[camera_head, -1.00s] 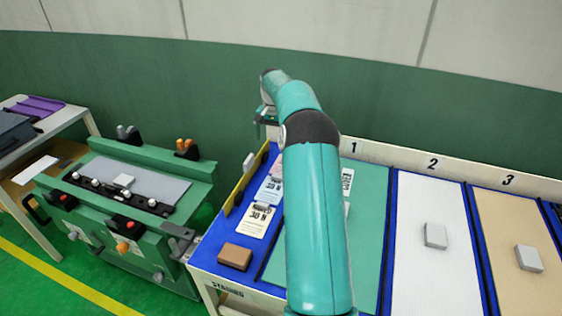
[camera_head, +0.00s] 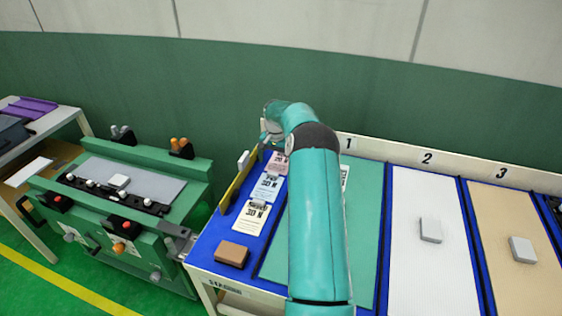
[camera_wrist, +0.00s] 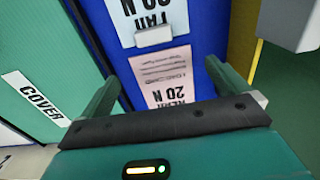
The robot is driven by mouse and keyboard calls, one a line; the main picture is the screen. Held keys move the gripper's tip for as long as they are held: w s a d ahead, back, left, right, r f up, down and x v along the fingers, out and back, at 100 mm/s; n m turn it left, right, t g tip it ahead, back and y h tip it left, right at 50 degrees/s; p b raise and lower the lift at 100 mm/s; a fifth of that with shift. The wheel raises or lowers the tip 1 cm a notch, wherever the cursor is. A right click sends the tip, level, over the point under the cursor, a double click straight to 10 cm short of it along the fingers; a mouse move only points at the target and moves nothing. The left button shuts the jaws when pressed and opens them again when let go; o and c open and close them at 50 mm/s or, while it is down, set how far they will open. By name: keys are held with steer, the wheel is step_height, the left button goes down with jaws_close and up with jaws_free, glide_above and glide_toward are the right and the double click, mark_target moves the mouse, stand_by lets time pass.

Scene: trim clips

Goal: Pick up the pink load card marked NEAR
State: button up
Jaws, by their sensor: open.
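The pink load card (camera_wrist: 168,75) lies on the blue staging surface, its print upside down in the wrist view and reading NEAR, 20 N. It also shows in the head view (camera_head: 277,161), at the far end of a row of cards. My gripper (camera_wrist: 163,74) is open and empty, with its two green fingers on either side of the pink card in the picture. The gap in height between fingers and card is hard to tell. The palm hides the card's near end. In the head view my gripper (camera_head: 271,139) is partly hidden by my arm.
A pale blue FAR card (camera_wrist: 150,18) with a grey tab (camera_wrist: 153,36) lies beside the pink one. A cream card (camera_head: 249,217) and a brown block (camera_head: 232,254) lie nearer. A yellow strip (camera_head: 236,188) borders the left. A green panel marked COVER (camera_wrist: 40,80) lies opposite.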

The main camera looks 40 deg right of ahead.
mark_target(276, 170)
steer(key=shift+f, duration=1.45)
steer(key=shift+f, duration=0.15)
steer(key=c, duration=0.9)
